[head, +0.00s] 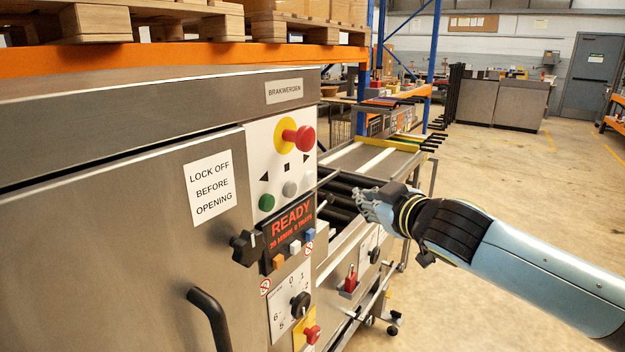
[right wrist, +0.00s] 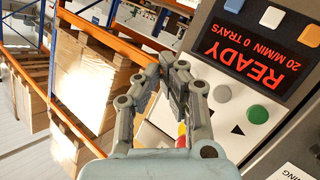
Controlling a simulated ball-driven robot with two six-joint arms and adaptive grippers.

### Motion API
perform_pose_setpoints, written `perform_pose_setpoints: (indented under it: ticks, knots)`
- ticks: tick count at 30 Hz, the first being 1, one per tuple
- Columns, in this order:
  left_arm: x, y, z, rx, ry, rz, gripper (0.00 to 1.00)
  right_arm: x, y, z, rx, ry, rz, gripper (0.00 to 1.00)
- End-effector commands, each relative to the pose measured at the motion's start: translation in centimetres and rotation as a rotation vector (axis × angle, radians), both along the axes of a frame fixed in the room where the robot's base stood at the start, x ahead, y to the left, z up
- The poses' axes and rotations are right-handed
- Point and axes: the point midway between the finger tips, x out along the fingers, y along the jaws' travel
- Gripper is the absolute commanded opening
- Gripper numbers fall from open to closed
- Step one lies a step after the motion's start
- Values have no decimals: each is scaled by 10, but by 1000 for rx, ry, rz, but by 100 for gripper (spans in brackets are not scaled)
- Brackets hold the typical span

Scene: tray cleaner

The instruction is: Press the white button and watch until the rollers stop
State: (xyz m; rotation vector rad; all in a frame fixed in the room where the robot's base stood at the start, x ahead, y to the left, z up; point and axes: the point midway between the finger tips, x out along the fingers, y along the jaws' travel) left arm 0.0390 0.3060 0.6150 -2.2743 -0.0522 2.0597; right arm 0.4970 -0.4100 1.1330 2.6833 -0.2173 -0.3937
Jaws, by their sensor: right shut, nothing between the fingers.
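The control panel (head: 262,145) on the steel machine carries a pale grey-white round button (head: 290,188) beside a green one (head: 266,202). A small white square button (head: 295,247) sits below the display (head: 290,222), between an orange and a blue one. The display shows READY in red, with 20 M/MIN and 0 TRAYS. My right gripper (head: 368,202) is shut and empty, to the right of the panel and apart from it. In the right wrist view, its fingers (right wrist: 174,78) are beside the round pale button (right wrist: 222,94). The rollers (head: 340,195) are partly hidden behind the gripper.
A red mushroom button (head: 303,138) on yellow stands out from the panel top. Black knobs (head: 246,247) and a door handle (head: 210,315) also stick out. A conveyor (head: 375,160) leads away behind. Floor on the right (head: 510,180) is free.

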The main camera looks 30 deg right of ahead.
Motion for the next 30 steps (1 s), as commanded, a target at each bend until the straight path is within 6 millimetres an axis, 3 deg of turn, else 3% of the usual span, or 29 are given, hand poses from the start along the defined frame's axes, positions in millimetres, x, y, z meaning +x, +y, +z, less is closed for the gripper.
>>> perform_pose_setpoints:
  ticks: [15,30]
  knots:
    - [0,0,-12,0,1,0,40,62,26,0,4,0,0,0]
    - [0,0,-12,0,1,0,40,73,31,0,2,1,2,0]
